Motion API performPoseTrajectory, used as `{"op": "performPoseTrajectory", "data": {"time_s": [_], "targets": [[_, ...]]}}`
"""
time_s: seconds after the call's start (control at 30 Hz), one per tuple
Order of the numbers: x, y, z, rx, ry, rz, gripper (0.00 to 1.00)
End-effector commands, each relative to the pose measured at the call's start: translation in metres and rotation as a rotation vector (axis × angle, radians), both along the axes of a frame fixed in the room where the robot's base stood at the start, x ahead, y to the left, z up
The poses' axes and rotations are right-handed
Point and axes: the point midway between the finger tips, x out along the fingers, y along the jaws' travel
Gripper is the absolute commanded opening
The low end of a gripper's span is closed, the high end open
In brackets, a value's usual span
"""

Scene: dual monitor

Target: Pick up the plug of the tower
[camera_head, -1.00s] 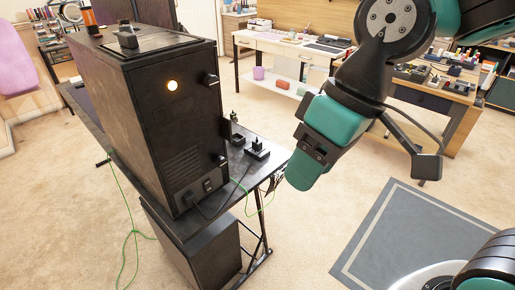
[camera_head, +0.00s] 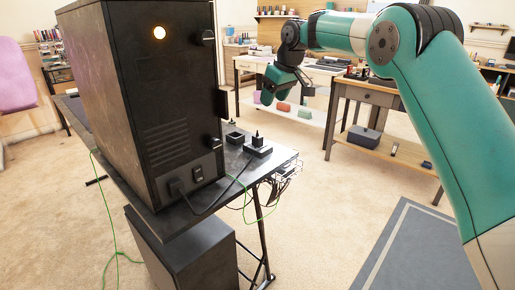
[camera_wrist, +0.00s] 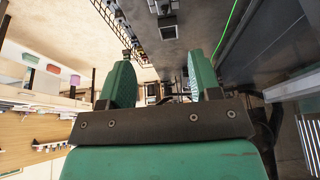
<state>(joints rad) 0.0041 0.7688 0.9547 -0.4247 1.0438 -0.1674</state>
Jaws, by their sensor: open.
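The black tower (camera_head: 140,95) stands on a dark desk (camera_head: 225,180), showing a lit round button. A black plug (camera_head: 178,187) sits at the bottom of its face, beside a switch (camera_head: 198,175). A black cable (camera_head: 217,195) runs from it to a small power strip (camera_head: 258,150) near the desk edge, where a black plug (camera_head: 257,138) stands upright. My gripper (camera_head: 268,97) is above and behind the power strip in the head view, apart from tower and plugs. Its green fingers are open and empty in the wrist view (camera_wrist: 162,78).
A small open black box (camera_head: 236,137) sits beside the power strip. A thin green cable (camera_head: 108,200) hangs to the carpet and also shows in the wrist view (camera_wrist: 229,28). A black case (camera_head: 190,250) is below the desk. Work tables (camera_head: 370,95) stand behind. Carpet is open between.

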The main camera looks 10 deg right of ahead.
Motion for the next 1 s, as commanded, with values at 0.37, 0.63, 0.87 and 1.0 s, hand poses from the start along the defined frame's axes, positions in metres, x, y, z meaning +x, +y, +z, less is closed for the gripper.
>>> {"op": "performPoseTrajectory", "data": {"time_s": [0.37, 0.63, 0.87, 1.0], "targets": [[0.026, 0.019, -0.080, 0.000, 0.002, 0.002, 0.57], [0.034, 0.024, -0.102, 0.001, 0.001, 0.002, 0.57], [0.039, 0.031, -0.126, 0.001, 0.002, 0.001, 0.57], [0.045, 0.036, -0.145, 0.001, 0.001, 0.002, 0.57]]}}
